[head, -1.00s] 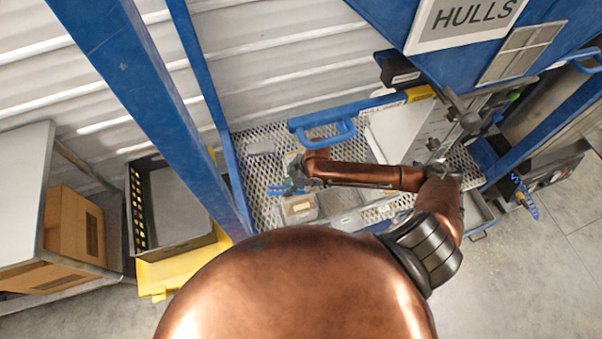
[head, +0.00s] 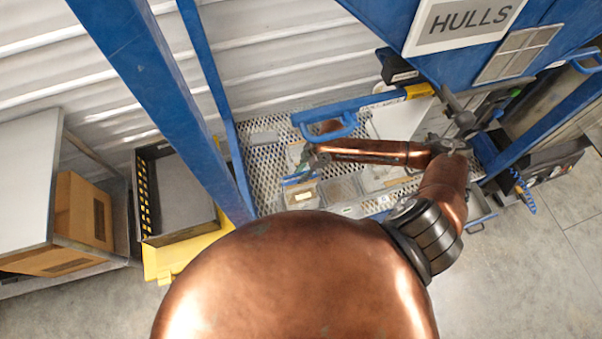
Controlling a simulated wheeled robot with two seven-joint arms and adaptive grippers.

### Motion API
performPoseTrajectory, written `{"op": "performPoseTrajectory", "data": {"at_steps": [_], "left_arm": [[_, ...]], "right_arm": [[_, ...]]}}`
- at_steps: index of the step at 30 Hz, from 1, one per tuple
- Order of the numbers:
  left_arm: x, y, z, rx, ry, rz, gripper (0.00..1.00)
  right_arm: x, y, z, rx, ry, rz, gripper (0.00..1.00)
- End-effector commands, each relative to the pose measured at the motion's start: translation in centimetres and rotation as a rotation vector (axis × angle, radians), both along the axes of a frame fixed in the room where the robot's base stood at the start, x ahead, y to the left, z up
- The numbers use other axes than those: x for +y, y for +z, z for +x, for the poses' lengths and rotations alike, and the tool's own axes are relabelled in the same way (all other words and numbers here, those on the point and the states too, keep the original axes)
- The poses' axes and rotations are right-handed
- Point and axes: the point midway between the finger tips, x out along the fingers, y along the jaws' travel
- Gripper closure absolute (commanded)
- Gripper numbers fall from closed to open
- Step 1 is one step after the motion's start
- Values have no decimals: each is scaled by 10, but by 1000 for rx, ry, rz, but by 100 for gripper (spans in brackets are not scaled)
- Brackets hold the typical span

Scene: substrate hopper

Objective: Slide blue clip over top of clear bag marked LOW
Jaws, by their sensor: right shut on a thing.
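My right gripper (head: 303,168) comes in from the right over the mesh shelf, small and partly hidden by its own wrist. It is shut on the blue clip (head: 298,180), a thin blue strip below its fingers. A clear bag (head: 302,198) with a pale label lies directly below the clip, at its near side. The clip appears at the bag's upper edge; I cannot tell whether it is around it or only above it. The label is too small to read. My left gripper is not in view.
The mesh shelf (head: 262,170) also holds a grey item (head: 264,138) and other clear bags or trays (head: 341,189) right of the labelled bag. A blue handle (head: 328,128) and blue posts stand close to my arm. A black bin (head: 180,192) is at left.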

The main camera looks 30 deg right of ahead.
Motion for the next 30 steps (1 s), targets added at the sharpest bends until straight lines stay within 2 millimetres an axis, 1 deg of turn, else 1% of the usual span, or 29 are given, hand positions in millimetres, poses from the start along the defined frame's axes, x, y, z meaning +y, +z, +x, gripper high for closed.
{"op": "performPoseTrajectory", "data": {"at_steps": [1, 10, 12, 21, 30], "left_arm": [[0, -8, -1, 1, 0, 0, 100], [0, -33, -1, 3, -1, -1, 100], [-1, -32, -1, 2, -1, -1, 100], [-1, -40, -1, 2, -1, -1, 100], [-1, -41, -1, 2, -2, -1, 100]], "right_arm": [[0, -8, 0, 0, 0, 0, 99], [0, -34, 0, 0, 0, 0, 99], [0, -38, 0, 0, -1, 0, 99], [0, -60, 0, -1, -1, 0, 99], [0, -64, 0, -1, 0, 1, 99]]}}
